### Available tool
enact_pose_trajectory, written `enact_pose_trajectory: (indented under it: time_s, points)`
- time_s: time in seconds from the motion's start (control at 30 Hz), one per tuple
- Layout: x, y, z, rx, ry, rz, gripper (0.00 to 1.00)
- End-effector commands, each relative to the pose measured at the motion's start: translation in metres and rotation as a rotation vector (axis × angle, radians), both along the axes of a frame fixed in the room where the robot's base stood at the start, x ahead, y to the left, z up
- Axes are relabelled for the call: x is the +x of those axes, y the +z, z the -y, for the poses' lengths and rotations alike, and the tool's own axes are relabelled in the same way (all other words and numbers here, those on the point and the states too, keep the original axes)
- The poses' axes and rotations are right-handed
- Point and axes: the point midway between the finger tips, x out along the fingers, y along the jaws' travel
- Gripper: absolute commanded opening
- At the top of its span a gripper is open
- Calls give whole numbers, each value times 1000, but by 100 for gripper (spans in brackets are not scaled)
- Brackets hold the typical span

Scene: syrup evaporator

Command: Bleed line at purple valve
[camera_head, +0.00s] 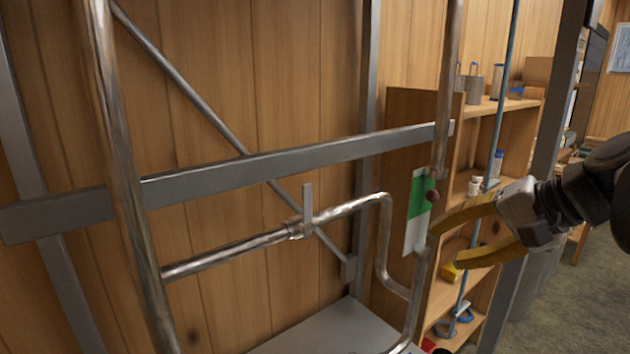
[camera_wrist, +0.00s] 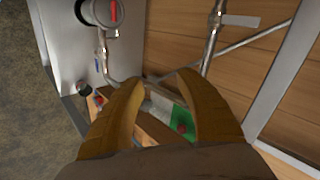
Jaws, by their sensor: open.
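No clearly purple handle shows in either view. A metal pipe valve with an upright grey lever (camera_head: 307,205) sits mid-picture in the head view; a grey lever valve also shows at the top of the wrist view (camera_wrist: 238,20). My gripper (camera_head: 445,247), with yellow fingers, is open and empty near a bent pipe (camera_head: 386,240). It also shows in the wrist view (camera_wrist: 161,82).
A wooden shelf (camera_head: 420,110) with cans and bottles stands behind my gripper. A grey beam (camera_head: 270,163) and a tall pipe (camera_head: 120,170) cross the left side. The wrist view shows a round fitting with a red handle (camera_wrist: 114,11) and a small blue handle (camera_wrist: 98,65).

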Motion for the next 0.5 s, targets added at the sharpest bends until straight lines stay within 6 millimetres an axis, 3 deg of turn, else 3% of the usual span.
enact_pose_trajectory:
  time_s: [0.03, 0.3, 0.4, 0.5]
  points:
    - [-13, -56, -13, -66, 28, -10, 41]
    - [-79, -271, -38, -496, 182, 11, 41]
    - [-97, -330, -38, -636, 237, 49, 41]
    - [-109, -370, -36, -739, 280, 82, 41]
